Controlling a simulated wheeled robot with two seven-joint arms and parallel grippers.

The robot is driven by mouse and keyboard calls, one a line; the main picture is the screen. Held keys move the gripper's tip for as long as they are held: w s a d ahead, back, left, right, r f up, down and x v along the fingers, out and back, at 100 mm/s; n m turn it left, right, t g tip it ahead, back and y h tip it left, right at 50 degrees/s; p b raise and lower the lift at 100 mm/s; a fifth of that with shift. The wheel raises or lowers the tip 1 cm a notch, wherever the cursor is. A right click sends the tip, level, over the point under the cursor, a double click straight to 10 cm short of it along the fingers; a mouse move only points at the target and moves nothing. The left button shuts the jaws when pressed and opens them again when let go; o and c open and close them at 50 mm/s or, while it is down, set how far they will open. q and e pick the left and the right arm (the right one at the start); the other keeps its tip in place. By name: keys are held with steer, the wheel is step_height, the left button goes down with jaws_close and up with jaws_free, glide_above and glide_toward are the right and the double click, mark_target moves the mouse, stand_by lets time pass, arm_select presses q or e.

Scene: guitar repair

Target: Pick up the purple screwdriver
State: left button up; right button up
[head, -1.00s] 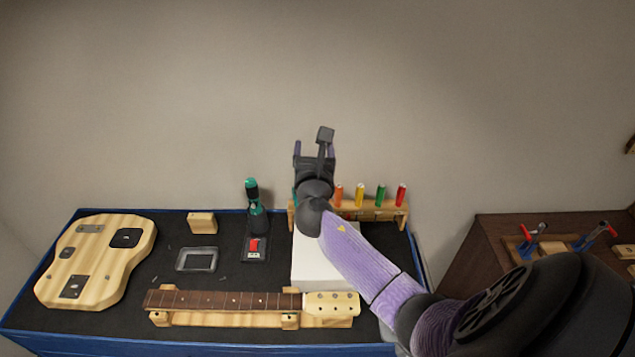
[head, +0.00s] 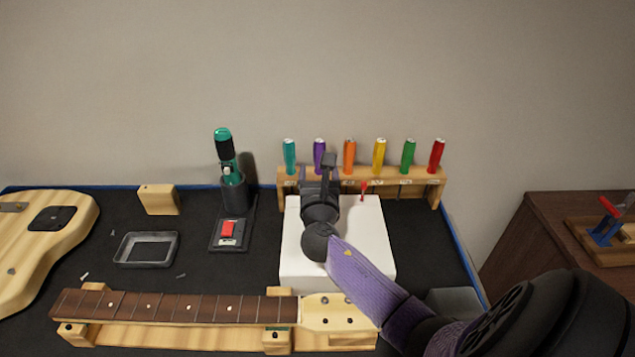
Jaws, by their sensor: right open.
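The purple screwdriver (head: 319,151) stands upright in the wooden rack (head: 425,190) at the back of the bench, second from the left, between a teal and an orange one. Its handle shows; its lower part is hidden behind my gripper. My right gripper (head: 319,164) is open, its fingers pointing up and toward the rack. It overlaps the lower end of the purple handle in the picture; I cannot tell whether it touches. My left gripper is not in view.
Teal (head: 289,156), orange (head: 349,156), yellow (head: 379,155), green (head: 408,155) and red (head: 436,155) screwdrivers share the rack. A white block (head: 372,245) lies below my arm. A cordless driver (head: 228,165) stands left. A guitar neck (head: 190,308) lies in front.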

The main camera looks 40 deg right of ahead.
mark_target(319, 149)
steer(key=b+x, duration=0.1)
steer(key=x, duration=0.2)
steer(key=b+x, duration=0.1)
steer(key=x, duration=0.2)
steer(key=f+b+x, duration=0.1)
steer(key=b+x, duration=0.1)
steer(key=x, duration=0.1)
steer(key=shift+w+d, duration=0.1)
steer(key=shift+d, duration=0.2)
steer(key=shift+w+d+r, duration=0.1)
steer(key=shift+w+d, duration=0.05)
steer(key=shift+w, duration=0.05)
steer(key=shift+r, duration=0.15)
jaws_close()
